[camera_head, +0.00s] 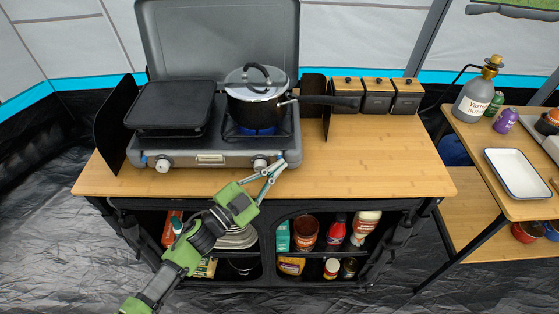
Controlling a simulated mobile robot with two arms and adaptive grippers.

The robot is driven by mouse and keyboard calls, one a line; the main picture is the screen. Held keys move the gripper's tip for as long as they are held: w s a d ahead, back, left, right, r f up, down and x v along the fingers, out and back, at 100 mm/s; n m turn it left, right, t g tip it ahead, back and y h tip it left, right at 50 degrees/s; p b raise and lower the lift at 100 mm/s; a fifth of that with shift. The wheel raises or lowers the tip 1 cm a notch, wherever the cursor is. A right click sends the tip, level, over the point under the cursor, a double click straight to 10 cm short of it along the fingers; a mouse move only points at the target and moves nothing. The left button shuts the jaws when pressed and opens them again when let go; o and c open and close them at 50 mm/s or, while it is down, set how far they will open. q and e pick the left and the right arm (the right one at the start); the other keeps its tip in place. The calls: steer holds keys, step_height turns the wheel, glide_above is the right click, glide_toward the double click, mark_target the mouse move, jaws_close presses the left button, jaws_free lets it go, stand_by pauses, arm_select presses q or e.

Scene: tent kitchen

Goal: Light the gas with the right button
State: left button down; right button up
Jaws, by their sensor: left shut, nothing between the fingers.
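The grey camping gas stove (215,152) stands on the wooden table with its lid raised. Its left knob (163,165) and right knob (260,165) are on the front panel. My left gripper (276,165) is shut and empty, with its fingertips just right of the right knob; I cannot tell whether they touch it. A pot with a glass lid (255,92) stands on the right burner, its black handle pointing right. A blue glow (256,131) shows beneath the pot. My right gripper is not in view.
A black griddle (173,105) covers the left burner. Wooden-lidded containers (377,96) stand at the back right of the table (390,160), whose right part is clear. Stocked shelves (310,265) lie below. A gas bottle (473,100) and white tray (517,172) are on the side table.

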arm_select(q)
steer(key=shift+s, duration=0.1)
steer(key=shift+s+p, duration=0.35)
steer(key=shift+s, duration=0.4)
steer(key=shift+s, duration=0.45)
steer(key=s+p, duration=0.1)
steer(key=s, duration=0.3)
steer(key=shift+p, duration=0.3)
